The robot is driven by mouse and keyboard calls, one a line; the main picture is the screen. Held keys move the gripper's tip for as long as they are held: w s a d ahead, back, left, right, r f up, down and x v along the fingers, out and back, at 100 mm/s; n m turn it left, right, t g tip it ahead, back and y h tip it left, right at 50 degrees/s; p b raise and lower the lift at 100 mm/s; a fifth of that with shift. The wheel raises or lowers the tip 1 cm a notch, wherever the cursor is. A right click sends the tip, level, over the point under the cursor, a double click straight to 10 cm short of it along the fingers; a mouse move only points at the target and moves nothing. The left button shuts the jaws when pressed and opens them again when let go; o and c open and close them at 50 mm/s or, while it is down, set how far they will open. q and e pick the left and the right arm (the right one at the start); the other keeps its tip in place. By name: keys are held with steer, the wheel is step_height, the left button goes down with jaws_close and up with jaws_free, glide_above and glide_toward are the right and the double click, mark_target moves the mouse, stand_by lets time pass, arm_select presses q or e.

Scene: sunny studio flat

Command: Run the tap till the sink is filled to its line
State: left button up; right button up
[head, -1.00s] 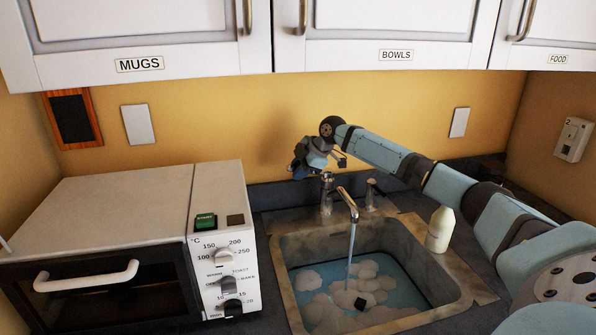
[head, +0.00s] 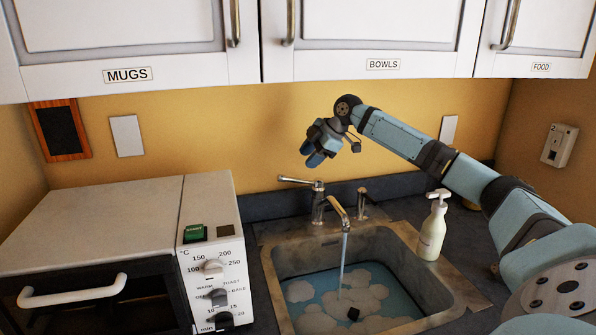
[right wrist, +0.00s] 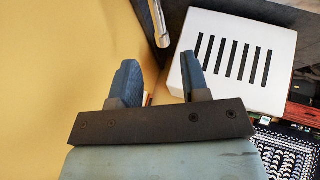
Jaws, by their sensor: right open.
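The chrome tap (head: 338,212) runs a thin stream of water into the sink (head: 262,268). Its lever (head: 296,181) sticks out to the left at the top of the tap body. The sink holds blue water with patches of white foam (head: 318,322) and a small dark block (head: 353,313). I cannot make out a fill line on the sink wall. My right gripper (head: 316,156) is open and empty, in the air above the lever and apart from it. In the right wrist view its two blue fingers (right wrist: 158,80) stand apart with nothing between them. My left gripper is not in view.
A white toaster oven (head: 90,220) stands left of the sink. A white pump bottle (head: 432,232) stands at the sink's right rim. Cupboards labelled MUGS (head: 128,75), BOWLS and FOOD hang above. A slotted white panel (right wrist: 232,60) shows in the right wrist view.

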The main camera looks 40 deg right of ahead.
steer(key=shift+v, duration=1.65)
steer(key=shift+f, duration=0.1)
